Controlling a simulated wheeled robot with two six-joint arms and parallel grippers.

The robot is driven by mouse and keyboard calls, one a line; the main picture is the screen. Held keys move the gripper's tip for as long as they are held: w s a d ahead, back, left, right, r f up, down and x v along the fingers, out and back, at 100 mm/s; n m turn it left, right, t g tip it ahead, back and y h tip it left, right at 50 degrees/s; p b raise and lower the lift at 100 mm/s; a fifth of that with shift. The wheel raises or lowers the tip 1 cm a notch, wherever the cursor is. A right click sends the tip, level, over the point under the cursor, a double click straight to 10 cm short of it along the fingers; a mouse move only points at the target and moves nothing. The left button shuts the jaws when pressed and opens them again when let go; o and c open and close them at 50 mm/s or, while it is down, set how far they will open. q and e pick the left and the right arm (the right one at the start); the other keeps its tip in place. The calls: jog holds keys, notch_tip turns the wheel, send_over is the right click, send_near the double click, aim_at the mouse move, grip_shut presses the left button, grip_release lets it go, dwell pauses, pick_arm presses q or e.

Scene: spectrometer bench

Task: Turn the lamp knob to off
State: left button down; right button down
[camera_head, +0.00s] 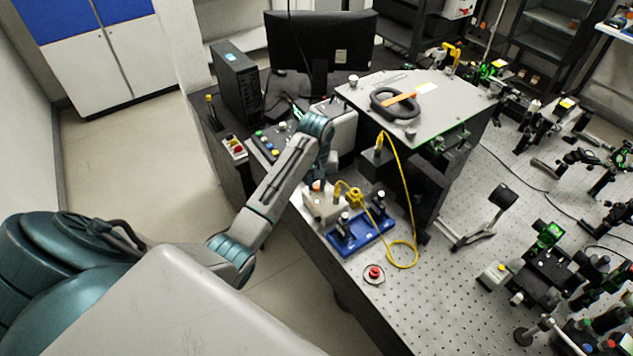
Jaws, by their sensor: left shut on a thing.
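My left arm comes in from the left and bends down at its teal wrist. My left gripper (319,181) is at the top of a small beige box (325,208) at the bench's left edge. It is shut on a small knob there, which I take for the lamp knob; the fingers and knob are tiny and mostly hidden by my wrist. An orange spot shows between gripper and box. The knob's setting cannot be read. My right gripper is not in view.
A blue tray (343,250) with black mounts stands just right of the box. A yellow fibre (401,190) loops beside it. A red button (374,273) sits nearer. A monitor (322,42) and a grey-topped spectrometer housing (447,97) stand behind. Optics crowd the right.

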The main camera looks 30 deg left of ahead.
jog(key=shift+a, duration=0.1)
pick_arm(q)
jog(key=n, duration=0.5)
jog(key=shift+n, duration=2.4)
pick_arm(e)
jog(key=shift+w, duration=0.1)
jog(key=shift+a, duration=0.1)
pick_arm(q)
jog(key=c, duration=1.3)
grip_release()
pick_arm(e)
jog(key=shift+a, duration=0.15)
